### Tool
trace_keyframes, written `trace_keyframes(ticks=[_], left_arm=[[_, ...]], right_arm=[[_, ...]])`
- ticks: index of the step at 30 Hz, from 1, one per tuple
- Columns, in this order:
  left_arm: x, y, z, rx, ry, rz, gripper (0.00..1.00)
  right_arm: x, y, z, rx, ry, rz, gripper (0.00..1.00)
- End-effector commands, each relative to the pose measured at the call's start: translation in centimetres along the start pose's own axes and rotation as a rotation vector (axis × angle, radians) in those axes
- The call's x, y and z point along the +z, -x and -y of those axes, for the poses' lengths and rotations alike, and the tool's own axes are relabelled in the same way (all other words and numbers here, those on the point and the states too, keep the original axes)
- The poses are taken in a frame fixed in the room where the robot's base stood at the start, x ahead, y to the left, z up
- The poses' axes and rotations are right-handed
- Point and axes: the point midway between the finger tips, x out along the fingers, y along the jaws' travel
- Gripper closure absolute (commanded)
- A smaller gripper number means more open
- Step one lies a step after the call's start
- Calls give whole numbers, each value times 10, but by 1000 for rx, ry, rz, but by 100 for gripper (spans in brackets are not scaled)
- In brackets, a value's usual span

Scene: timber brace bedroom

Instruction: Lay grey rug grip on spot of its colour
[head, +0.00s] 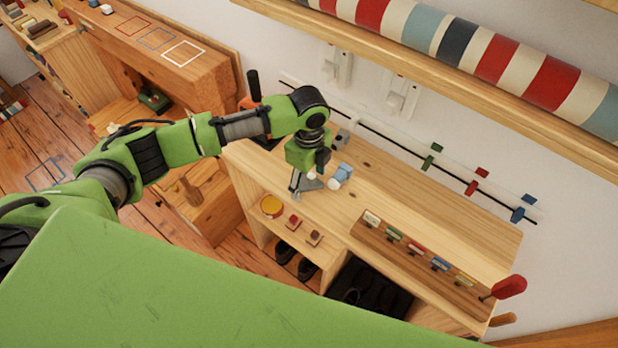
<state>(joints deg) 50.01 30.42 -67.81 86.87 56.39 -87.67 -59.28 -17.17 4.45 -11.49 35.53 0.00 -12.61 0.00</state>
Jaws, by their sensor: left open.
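My left gripper (304,187) points down over the wooden bench top, near its front left edge. It is open, and nothing shows between its fingers. A small light-blue and white piece (341,175) lies on the bench just right of the gripper, apart from it. A small grey piece (343,137) sits farther back by the wall; I cannot tell whether it is the grey rug grip. Outlined squares are marked on the far-left cabinet top: red (134,25), blue-grey (157,38) and white (184,53). My right gripper is not in view.
A wall rail holds green (432,154), red (477,180) and blue (523,207) clips. A wooden rack (413,253) of several coloured pieces stands along the bench front. A striped roll (493,57) lies on the shelf above. The bench middle is clear.

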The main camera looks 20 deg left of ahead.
Motion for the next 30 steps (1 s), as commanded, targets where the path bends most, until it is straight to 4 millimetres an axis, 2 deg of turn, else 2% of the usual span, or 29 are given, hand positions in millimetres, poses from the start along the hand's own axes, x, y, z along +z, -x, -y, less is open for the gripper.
trace_keyframes(ticks=[5,8,10,11,13,14,23,26,30], left_arm=[[0,-1,0,-1,-1,0,37],[0,0,0,-1,0,0,58],[0,0,0,-1,0,0,76],[0,0,0,-1,0,0,78],[0,0,0,-1,0,0,78],[0,0,0,-1,0,0,81],[0,3,1,-2,0,-1,81],[0,10,2,-5,0,-1,81],[0,28,2,-7,-2,-2,81]], right_arm=[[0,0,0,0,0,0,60],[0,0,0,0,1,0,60],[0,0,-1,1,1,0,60],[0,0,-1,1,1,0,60],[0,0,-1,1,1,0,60],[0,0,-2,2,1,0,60],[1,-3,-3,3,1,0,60],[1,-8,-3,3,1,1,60],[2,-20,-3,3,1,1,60]])
